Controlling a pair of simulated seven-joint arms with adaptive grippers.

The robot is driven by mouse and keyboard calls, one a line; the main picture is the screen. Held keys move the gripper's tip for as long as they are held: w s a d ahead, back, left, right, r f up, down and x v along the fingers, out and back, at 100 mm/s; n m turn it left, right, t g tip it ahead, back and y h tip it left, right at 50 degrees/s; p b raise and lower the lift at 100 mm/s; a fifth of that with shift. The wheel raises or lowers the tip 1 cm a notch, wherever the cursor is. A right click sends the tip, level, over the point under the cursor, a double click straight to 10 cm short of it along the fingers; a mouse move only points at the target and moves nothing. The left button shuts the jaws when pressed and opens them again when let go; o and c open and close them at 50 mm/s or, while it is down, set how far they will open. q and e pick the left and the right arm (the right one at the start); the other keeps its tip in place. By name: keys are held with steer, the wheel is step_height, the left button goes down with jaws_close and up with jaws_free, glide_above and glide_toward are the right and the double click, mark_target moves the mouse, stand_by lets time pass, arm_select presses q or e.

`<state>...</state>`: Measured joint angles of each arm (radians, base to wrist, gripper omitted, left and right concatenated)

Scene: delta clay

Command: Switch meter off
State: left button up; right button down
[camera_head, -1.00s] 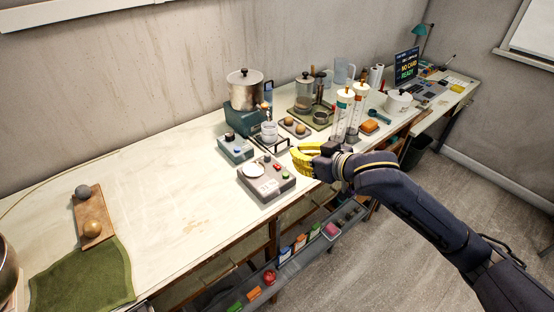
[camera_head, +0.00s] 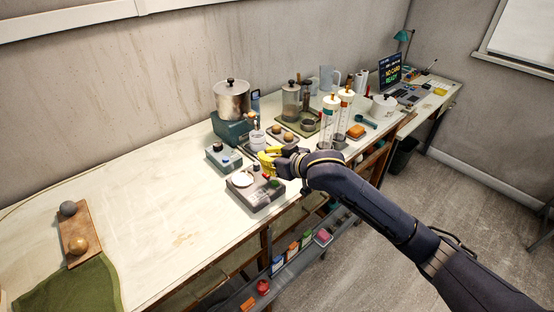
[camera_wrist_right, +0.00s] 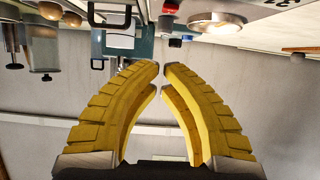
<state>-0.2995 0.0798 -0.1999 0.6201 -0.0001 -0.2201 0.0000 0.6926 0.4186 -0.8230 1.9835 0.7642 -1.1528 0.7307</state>
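A grey box (camera_head: 254,195) with a pale round dish, a dark knob and red and green buttons sits near the bench's front edge. A smaller teal box (camera_head: 222,158) with a black knob and a blue button stands behind it. No label shows which is the meter. My right gripper (camera_head: 266,160), with yellow ribbed fingers, hovers over the back right of the grey box. In the right wrist view its fingertips (camera_wrist_right: 161,68) nearly meet with nothing between them. The grey box's red button (camera_wrist_right: 171,7) shows beyond them. My left gripper is not in view.
A metal pot (camera_head: 232,100) on a teal base stands behind. Two tall clear cylinders (camera_head: 337,120) stand to the right, close to my arm. A wooden board (camera_head: 78,235) with two balls and a green cloth (camera_head: 70,288) lie left. The bench between is clear.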

mark_target(266, 175)
steer(key=shift+s+d+f, duration=0.15)
steer(key=shift+f, duration=1.9)
